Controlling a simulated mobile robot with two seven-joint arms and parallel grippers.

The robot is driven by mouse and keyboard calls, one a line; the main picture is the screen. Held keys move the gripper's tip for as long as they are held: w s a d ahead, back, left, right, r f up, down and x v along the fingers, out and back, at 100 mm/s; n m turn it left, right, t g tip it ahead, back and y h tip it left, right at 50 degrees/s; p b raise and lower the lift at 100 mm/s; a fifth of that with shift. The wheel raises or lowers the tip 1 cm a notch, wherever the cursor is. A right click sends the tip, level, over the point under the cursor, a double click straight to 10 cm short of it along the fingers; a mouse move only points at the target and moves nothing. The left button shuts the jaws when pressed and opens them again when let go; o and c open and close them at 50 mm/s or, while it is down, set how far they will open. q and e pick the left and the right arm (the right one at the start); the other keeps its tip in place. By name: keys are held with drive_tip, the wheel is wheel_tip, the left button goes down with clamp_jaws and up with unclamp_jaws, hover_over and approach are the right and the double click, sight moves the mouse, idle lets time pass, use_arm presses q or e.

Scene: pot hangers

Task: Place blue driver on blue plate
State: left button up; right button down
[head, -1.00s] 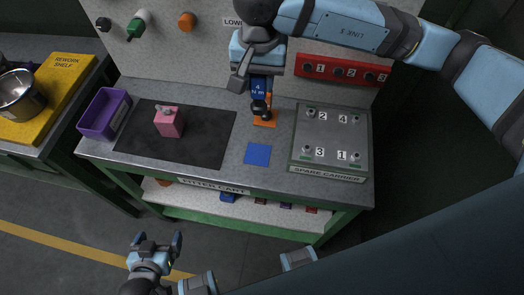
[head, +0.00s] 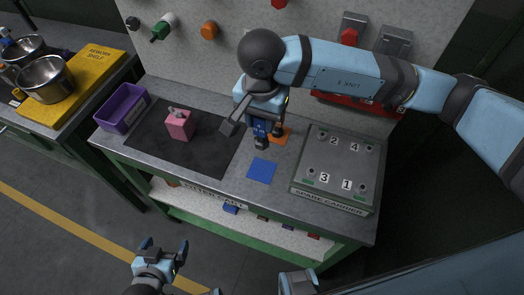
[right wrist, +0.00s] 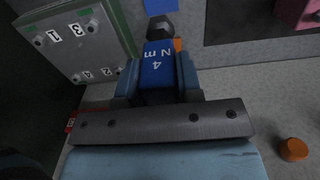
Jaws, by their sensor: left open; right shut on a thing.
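The blue driver (right wrist: 158,66), marked "4 N m", is between the fingers of my right gripper (right wrist: 158,75) in the right wrist view. In the head view my right gripper (head: 257,125) is shut on the blue driver (head: 260,130) above the bench, just behind the blue plate. The blue plate (head: 261,170) is a flat blue square on the bench top. It also shows in part at the top of the right wrist view (right wrist: 160,5). My left gripper (head: 162,252) is open and empty, low in front of the cart.
An orange plate (head: 281,136) lies behind the blue one. The spare carrier (head: 335,168) stands to the right. A dark mat (head: 205,153) with a pink block (head: 180,124) and a purple bin (head: 122,108) are to the left. Metal pots (head: 45,80) stand on the yellow shelf.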

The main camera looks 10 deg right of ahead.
wheel_tip(320, 180, down, 12)
drive_tip(key=shift+f+p, duration=0.25)
drive_tip(key=shift+p, duration=0.45)
drive_tip(key=shift+f, duration=0.1)
drive_tip(key=shift+f, duration=0.1)
drive_tip(key=c, duration=0.8)
unclamp_jaws()
